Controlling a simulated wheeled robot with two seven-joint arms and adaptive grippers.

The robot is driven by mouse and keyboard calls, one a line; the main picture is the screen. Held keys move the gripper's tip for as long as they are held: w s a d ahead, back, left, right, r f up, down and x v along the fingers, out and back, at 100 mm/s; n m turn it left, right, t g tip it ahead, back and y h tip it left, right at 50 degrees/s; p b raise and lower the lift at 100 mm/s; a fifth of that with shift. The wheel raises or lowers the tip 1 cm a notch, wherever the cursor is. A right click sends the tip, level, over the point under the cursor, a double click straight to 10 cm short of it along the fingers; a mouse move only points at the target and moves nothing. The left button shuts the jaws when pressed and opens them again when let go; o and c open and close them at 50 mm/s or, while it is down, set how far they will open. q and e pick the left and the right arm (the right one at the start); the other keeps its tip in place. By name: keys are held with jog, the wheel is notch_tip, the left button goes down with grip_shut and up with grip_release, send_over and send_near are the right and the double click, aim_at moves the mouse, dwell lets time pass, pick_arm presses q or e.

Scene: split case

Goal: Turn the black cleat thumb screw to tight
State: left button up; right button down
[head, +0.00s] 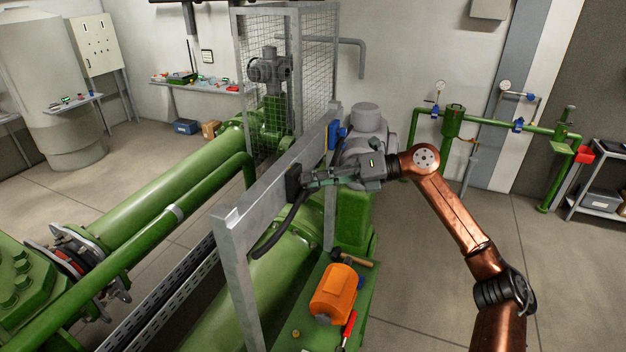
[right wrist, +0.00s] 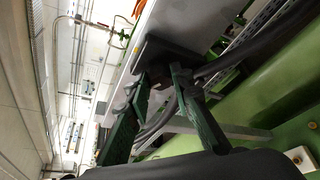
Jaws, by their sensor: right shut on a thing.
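The black cleat (head: 292,183) sits on the side of the grey metal frame's top beam, with a black cable (head: 276,235) hanging from it. My right gripper (head: 308,178) reaches in from the right and its fingertips are at the cleat. In the right wrist view the cleat (right wrist: 172,52) is a dark block on the grey beam, and my right gripper's fingertips (right wrist: 160,78) close in on the small dark thumb screw in front of it. The fingers and shadow mostly hide the screw, so its angle cannot be told. My left gripper is not in view.
The grey frame (head: 240,225) stands over a large green pipe. A blue part (head: 338,134) is on the beam's far end, near the grey valve actuator (head: 366,135). An orange motor (head: 335,292) and a red-handled tool (head: 348,328) lie on a green surface below. Open floor lies to the right.

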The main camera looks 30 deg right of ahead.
jog(key=m+y, duration=0.1)
jog(key=m, duration=0.2)
jog(key=m+y, duration=0.1)
jog(key=m, duration=0.2)
jog(key=m+y, duration=0.2)
jog(key=m, duration=0.1)
jog(key=shift+f+t+p, duration=0.3)
jog(key=shift+f, duration=0.1)
jog(key=shift+m, duration=0.3)
jog(key=c, duration=1.7)
grip_release()
jog(key=v, duration=1.2)
jog(key=shift+d+f, duration=0.1)
jog(key=shift+f, duration=0.1)
